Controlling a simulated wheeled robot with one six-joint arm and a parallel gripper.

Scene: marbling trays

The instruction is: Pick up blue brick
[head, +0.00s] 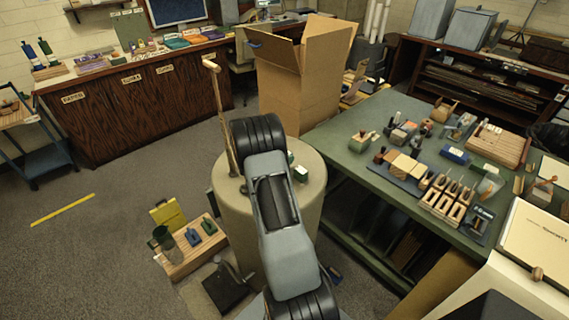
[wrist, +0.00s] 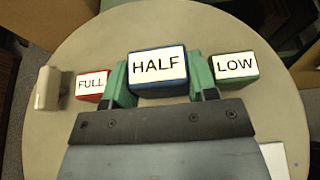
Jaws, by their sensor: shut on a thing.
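The blue brick (wrist: 158,67), with a white label reading HALF, sits between the two green fingers of my gripper (wrist: 160,78) in the wrist view. The fingers press on its left and right sides. A red brick labelled FULL (wrist: 92,85) is close on the left. A green brick labelled LOW (wrist: 235,67) is close on the right. All three show over the round pale pedestal top (wrist: 70,125). I cannot tell whether the blue brick touches it. In the head view my arm hides the blue brick and gripper; a small green block (head: 300,174) shows beside the arm.
A pale upright piece (wrist: 48,88) stands left of the red brick. In the head view a tall wooden post (head: 222,118) rises at the pedestal's (head: 238,210) left. A cardboard box (head: 300,85) is behind it. A green workbench (head: 345,125) with many tools is at right.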

